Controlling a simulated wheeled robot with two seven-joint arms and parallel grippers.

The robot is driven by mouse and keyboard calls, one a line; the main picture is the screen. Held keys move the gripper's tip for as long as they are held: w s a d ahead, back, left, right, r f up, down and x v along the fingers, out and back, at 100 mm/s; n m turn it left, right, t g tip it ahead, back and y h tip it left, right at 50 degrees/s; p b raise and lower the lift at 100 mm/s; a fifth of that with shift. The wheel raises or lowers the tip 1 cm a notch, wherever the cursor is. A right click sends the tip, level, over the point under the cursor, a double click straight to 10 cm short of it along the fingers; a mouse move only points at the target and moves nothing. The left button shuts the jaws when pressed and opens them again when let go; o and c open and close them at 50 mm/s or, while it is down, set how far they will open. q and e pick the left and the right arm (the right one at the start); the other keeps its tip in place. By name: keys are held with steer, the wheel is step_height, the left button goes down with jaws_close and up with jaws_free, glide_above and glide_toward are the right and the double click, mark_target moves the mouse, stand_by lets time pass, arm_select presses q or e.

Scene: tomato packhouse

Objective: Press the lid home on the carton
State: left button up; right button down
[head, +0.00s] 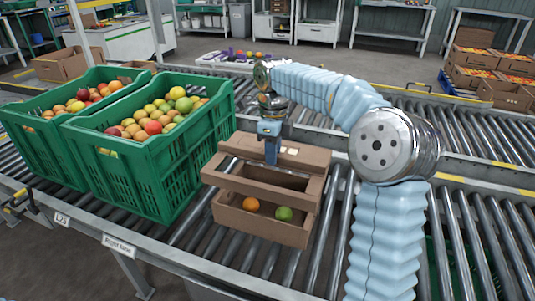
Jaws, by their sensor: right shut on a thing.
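A brown cardboard carton (262,232) stands on the roller conveyor in front of me, with an orange fruit (251,204) and a green fruit (284,213) in its front part. A brown cardboard lid (312,192), with an opening in it, is over the carton. A gap shows between the lid's front edge and the carton's front wall, so the lid is not flush there. The fingertips are partly hidden by the lid. My left gripper is out of view.
Two green crates (135,175) of mixed fruit stand on the rollers left of the carton. Bare rollers (470,225) run to the right, and a second conveyor runs behind. Several fruit cartons (505,92) are stacked at far right.

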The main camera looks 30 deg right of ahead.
steer(key=shift+f+b, duration=1.85)
steer(key=shift+f, duration=0.05)
steer(key=shift+f+b, duration=0.8)
steer(key=shift+f, duration=0.45)
steer(key=shift+f+b, duration=1.25)
steer(key=shift+f, duration=0.85)
steer(key=c, duration=0.9)
jaws_free()
steer(key=shift+c, duration=0.2)
steer(key=c, duration=0.3)
